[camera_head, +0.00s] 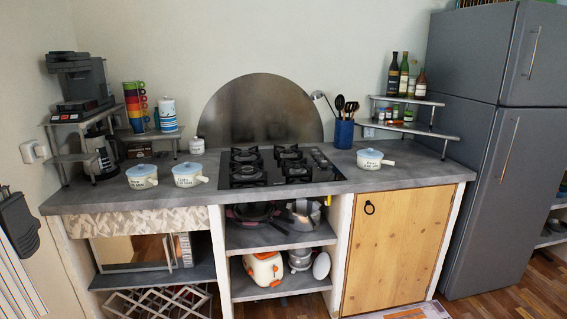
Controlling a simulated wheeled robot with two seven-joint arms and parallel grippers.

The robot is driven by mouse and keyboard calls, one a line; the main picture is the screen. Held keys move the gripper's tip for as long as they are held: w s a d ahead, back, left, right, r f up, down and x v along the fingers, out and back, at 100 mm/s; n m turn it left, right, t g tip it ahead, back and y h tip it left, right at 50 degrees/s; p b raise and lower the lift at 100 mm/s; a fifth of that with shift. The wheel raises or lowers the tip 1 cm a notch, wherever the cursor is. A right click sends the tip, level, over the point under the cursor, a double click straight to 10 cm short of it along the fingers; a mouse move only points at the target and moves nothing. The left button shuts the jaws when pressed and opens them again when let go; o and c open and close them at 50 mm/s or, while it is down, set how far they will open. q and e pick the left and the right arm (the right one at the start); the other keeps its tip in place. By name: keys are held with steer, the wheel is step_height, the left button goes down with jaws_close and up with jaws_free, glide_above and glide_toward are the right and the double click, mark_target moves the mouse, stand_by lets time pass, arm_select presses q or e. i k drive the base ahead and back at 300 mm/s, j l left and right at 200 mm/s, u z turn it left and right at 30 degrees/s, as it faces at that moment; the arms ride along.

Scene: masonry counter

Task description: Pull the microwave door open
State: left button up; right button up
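The microwave (130,254) sits on the left shelf below the counter. An upright handle (168,253) is near the door's right side. A patterned strip under the counter edge hangs just above the microwave and may cover its top. Neither of my grippers is in view.
The grey counter (110,199) runs above the shelf. A lattice rack (160,301) stands below the microwave. The middle shelves hold pans and an orange-white appliance (264,269). A wooden cabinet door (396,248) and a grey fridge (490,150) are to the right.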

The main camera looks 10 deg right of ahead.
mark_target(144, 253)
steer(key=j, duration=2.2)
